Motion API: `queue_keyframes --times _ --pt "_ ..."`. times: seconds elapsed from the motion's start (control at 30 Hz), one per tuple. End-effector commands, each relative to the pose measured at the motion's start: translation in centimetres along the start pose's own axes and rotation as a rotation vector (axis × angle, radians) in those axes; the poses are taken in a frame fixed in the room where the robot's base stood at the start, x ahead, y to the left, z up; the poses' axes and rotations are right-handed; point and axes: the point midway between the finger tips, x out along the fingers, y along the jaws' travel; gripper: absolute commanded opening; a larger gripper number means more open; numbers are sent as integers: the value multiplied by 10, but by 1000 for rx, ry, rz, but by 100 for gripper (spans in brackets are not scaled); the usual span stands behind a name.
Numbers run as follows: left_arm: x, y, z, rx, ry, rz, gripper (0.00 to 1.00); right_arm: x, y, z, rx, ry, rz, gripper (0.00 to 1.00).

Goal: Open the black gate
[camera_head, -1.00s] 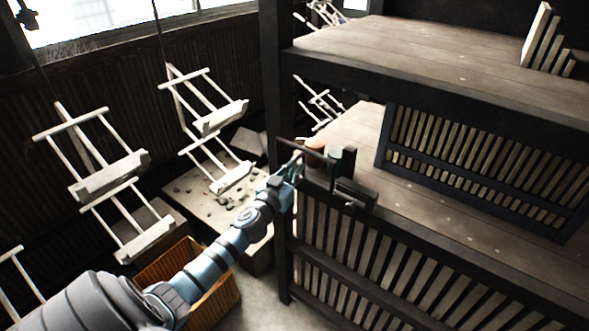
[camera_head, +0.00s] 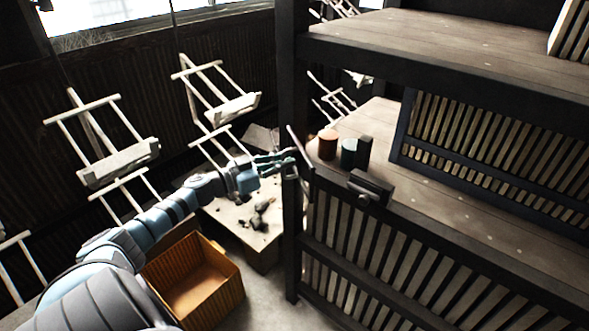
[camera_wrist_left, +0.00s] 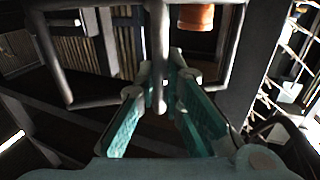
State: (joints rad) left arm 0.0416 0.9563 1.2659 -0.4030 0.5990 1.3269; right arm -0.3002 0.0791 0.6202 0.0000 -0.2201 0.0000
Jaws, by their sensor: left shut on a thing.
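A dark slatted gate (camera_head: 345,276) with pale gaps between its bars stands at the front of the wooden platform, beside a black post. A dark latch-like block (camera_head: 371,187) sits on its top rail. I cannot tell for certain how that bar joins the gate. The gate looks closed. My right gripper is not in view.
A second slatted panel (camera_head: 490,160) stands farther right. White hangers (camera_head: 118,163) hang at left. An orange crate (camera_head: 195,285) is on the floor.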

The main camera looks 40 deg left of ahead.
Motion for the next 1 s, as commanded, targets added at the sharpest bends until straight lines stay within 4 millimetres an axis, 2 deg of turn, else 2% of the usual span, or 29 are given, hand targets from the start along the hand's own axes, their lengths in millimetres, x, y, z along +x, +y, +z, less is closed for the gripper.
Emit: queue_keyframes --times 0.27,0.5,0.8,1.0 --pt "-21 -21 1 -1 -2 5 0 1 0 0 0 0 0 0" --pt "-33 -40 2 -1 0 4 0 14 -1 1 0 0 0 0" --pt "-40 -56 2 -1 0 4 0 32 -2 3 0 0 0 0" --pt "-42 -60 1 -3 1 5 0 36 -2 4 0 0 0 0"
